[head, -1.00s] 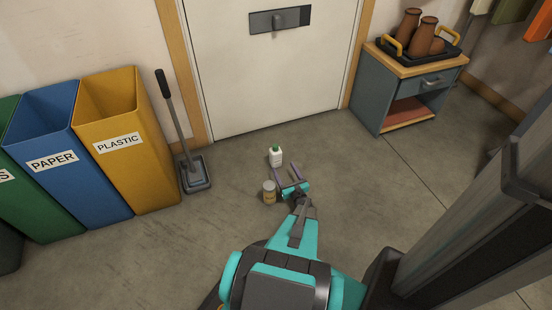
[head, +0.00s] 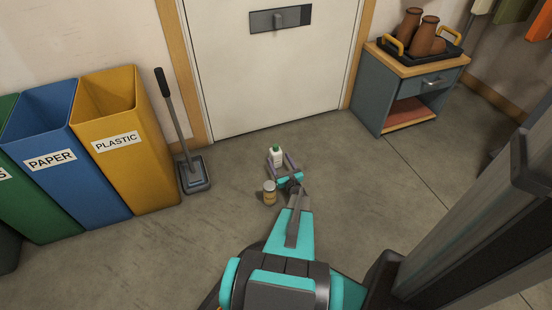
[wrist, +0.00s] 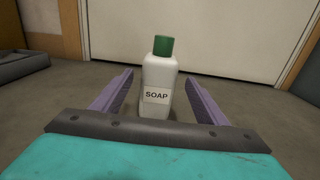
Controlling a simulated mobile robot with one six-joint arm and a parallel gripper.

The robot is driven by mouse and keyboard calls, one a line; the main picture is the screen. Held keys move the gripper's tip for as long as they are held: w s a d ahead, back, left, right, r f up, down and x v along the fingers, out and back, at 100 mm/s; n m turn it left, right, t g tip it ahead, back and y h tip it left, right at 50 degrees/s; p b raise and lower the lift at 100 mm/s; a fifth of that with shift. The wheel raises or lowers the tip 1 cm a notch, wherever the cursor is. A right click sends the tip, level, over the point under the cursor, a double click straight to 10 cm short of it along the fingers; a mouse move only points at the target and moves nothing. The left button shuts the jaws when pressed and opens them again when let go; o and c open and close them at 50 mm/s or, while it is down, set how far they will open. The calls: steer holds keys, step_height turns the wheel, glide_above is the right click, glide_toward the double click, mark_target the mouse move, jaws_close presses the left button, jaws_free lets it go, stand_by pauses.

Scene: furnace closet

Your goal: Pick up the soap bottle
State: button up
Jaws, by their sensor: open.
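The soap bottle (head: 276,157) is white with a green cap and stands upright on the floor in front of the door. In the wrist view the soap bottle (wrist: 158,82) shows its SOAP label, with one purple finger on each side. My gripper (head: 279,163) is open around the lower part of the bottle. In the wrist view my gripper (wrist: 157,98) shows a gap between each finger and the bottle. The bottle's base is partly hidden in the head view.
A dustpan with a long handle (head: 195,178) is by the door frame, next to the yellow plastic bin (head: 130,140). A cabinet (head: 405,95) stands at the right. The floor right of the bottle is clear.

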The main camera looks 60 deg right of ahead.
mark_target(278, 158)
steer(key=b+x, duration=0.1)
steer(key=x, duration=0.2)
steer(key=shift+w+d+f+b, duration=0.1)
steer(key=shift+w+d+b, duration=0.1)
steer(key=shift+w+b, duration=0.15)
steer(key=shift+w+d, duration=0.35)
steer(key=shift+w, duration=0.15)
steer(key=shift+c, duration=0.2)
steer(key=c, duration=1.1)
